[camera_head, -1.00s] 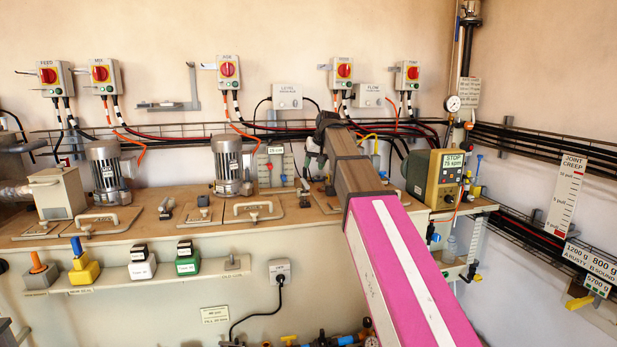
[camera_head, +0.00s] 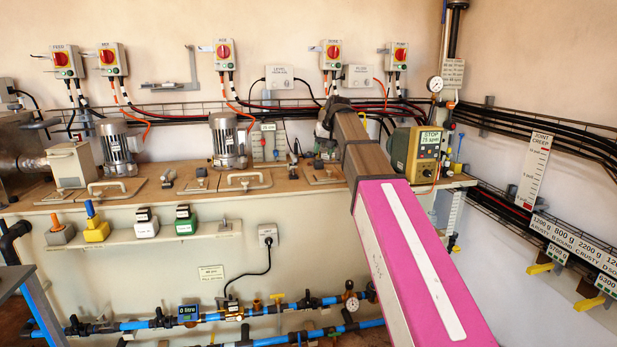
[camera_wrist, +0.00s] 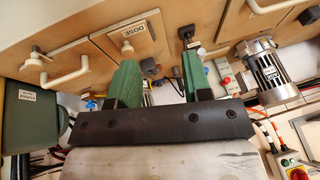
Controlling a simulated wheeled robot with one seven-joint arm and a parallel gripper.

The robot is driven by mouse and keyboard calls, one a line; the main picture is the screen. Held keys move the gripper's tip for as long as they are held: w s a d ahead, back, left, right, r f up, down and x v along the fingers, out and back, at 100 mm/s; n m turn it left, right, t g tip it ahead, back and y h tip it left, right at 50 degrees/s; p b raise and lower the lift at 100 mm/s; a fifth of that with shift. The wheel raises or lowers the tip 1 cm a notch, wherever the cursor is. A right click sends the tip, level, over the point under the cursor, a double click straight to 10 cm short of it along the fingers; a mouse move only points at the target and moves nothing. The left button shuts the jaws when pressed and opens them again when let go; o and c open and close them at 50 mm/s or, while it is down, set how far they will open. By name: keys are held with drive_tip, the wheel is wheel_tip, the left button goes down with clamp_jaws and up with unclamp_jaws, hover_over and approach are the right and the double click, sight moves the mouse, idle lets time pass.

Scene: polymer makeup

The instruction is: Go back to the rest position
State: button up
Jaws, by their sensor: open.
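My arm, with a pink and white section, reaches from the lower right of the head view toward the wooden bench top (camera_head: 150,199). My gripper (camera_wrist: 158,62) is open in the wrist view, with two green fingers apart and nothing visible held between them. In the head view its dark end (camera_head: 329,115) is over the rear of the bench, in front of the cable rack. The fingers are mostly hidden there. The wrist view shows the DOSE plate (camera_wrist: 138,30) on the bench just beyond the fingers.
Motors (camera_head: 228,142) and a yellow-brown STOP box (camera_head: 414,153) stand on the bench near the arm. Red-knobbed switches (camera_head: 332,54) line the wall. Blue pipes (camera_head: 265,311) run below. A grey table edge (camera_head: 14,280) shows lower left. Wall cable trays (camera_head: 545,140) run along the right.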

drive_tip(key=s+d+f+g+h, duration=0.1)
drive_tip(key=s+d+f, duration=0.15)
drive_tip(key=f, duration=0.55)
drive_tip(key=s+d+f+m, duration=0.15)
drive_tip(key=s+f, duration=0.25)
drive_tip(key=f, duration=0.4)
drive_tip(key=s+d+f+n+g+h, duration=0.1)
drive_tip(key=s+d+f, duration=0.2)
drive_tip(key=f, duration=0.5)
drive_tip(key=s+d+f+g, duration=0.1)
drive_tip(key=s+d+f, duration=0.2)
drive_tip(key=s+f, duration=0.7)
drive_tip(key=s+d+f+m+g+h, duration=0.1)
drive_tip(key=s+d+f, duration=0.2)
drive_tip(key=s+f, duration=0.7)
drive_tip(key=shift+d+f, duration=0.2)
drive_tip(key=shift+f, duration=0.25)
